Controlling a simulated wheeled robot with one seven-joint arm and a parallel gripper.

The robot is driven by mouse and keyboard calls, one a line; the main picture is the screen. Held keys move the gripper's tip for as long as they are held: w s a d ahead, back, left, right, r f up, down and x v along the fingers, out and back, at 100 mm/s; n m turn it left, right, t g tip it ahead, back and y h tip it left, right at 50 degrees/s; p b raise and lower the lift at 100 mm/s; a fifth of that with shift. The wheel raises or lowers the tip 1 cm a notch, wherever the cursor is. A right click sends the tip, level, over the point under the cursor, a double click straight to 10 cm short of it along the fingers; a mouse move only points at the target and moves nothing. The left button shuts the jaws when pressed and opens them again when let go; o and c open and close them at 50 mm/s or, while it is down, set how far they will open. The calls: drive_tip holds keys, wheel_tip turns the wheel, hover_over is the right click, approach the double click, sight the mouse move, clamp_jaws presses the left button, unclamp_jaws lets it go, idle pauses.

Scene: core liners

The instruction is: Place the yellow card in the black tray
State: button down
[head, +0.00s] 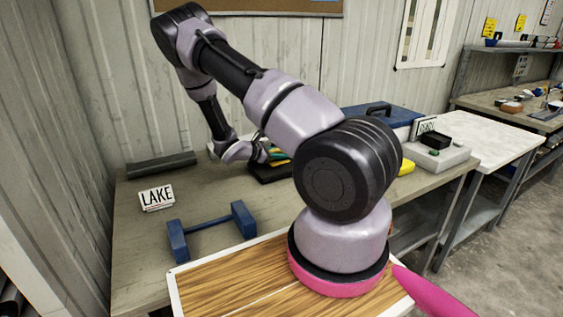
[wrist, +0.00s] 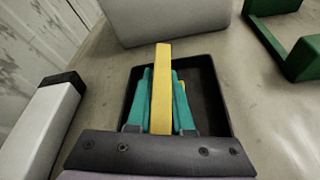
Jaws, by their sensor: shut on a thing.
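The yellow card (wrist: 162,95) is held upright, edge-on, between the teal fingers of my gripper (wrist: 161,85) in the wrist view. The fingers are shut on it. The black tray (wrist: 211,90) lies under and around the fingers in that view, with its right part bare and dark. A small yellow patch shows beside the right finger; I cannot tell what it belongs to. In the head view my gripper (head: 264,152) is low over the black tray (head: 266,176) on the workbench, partly hidden by my arm. I cannot tell whether the card touches the tray floor.
A grey box (wrist: 165,18) stands just beyond the tray. A white block with a black end (wrist: 50,120) is left, and a green bracket (wrist: 283,45) right. The LAKE sign (head: 157,198), blue stand (head: 212,229) and blue case (head: 382,115) are also on the bench.

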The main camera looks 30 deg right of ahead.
sight(279, 161)
drive_tip(key=shift+f, duration=1.45)
drive_tip(key=shift+f, duration=0.1)
drive_tip(key=c, duration=0.8)
unclamp_jaws()
drive_tip(key=shift+s, duration=0.1)
drive_tip(key=shift+a, duration=0.3)
drive_tip(key=v, duration=1.1)
drive_tip(key=shift+a+r, duration=0.2)
drive_tip(key=shift+r, duration=0.05)
drive_tip(key=s+a+r+m+t+y, duration=0.1)
drive_tip(key=s+a+r+m+y, duration=0.2)
drive_tip(key=r, duration=1)
drive_tip(key=s+a+r+m+t+y, duration=0.2)
drive_tip(key=s+a+r+m+y, duration=0.1)
drive_tip(key=s+r+m+y, duration=0.4)
drive_tip(key=s+a+r+m+t+y, duration=0.2)
drive_tip(key=s+a+r+m+y, duration=0.2)
drive_tip(key=s+r+m, duration=0.5)
drive_tip(key=shift+s+a+r+y, duration=0.1)
drive_tip(key=shift+s+r+y, duration=0.15)
drive_tip(key=shift+s+r, duration=1.2)
drive_tip(key=shift+s+d+r+y, duration=0.1)
drive_tip(key=shift+s+r+y, duration=0.2)
drive_tip(key=shift+s+r, duration=1.1)
drive_tip(key=shift+s+a+r+y, duration=0.1)
drive_tip(key=shift+s+r+y, duration=0.15)
drive_tip(key=shift+s+r, duration=1.15)
